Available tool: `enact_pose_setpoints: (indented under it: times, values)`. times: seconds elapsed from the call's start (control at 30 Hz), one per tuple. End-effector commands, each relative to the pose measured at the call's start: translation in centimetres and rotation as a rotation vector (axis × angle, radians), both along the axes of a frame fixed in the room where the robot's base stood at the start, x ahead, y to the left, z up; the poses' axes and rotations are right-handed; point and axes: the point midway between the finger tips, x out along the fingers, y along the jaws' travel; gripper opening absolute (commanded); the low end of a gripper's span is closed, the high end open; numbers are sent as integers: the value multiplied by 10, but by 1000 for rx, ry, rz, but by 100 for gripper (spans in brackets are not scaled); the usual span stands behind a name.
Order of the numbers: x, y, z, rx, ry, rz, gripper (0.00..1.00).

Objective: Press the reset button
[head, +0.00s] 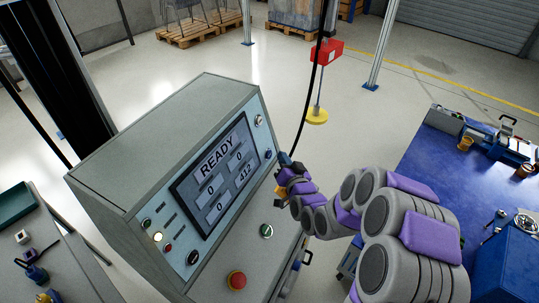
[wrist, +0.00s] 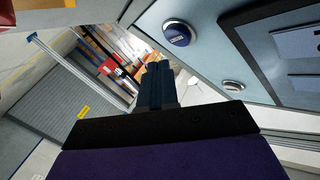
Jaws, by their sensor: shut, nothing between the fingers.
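The grey control console (head: 150,130) carries a sloped light-blue panel with a screen (head: 215,175) reading READY. A round blue button (head: 268,154), likely the reset button, sits at the panel's right edge. It shows larger in the wrist view (wrist: 177,34), with small lettering I cannot read for certain. My gripper (head: 286,160) is just right of this button in the head view. In the wrist view the dark fingers (wrist: 157,78) are shut and empty, below and left of the blue button. A gap shows between them in that picture.
A silver knob (head: 258,119) is also on the panel's right edge. A red mushroom button (head: 237,280) and a green button (head: 266,231) sit on the console's lower shelf. A black cable (head: 309,100) hangs near my gripper. A blue table (head: 440,165) stands right.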

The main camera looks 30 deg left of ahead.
Motion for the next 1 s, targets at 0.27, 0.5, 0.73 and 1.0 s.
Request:
enact_pose_setpoints:
  times: [0.27, 0.5, 0.73, 1.0]
  values:
    - [3, -25, 7, 1, 0, -1, 0]
    - [4, -36, 9, 0, 0, 0, 0]
    - [4, -35, 9, 0, 0, 0, 0]
    - [4, -35, 9, 0, 0, 0, 0]
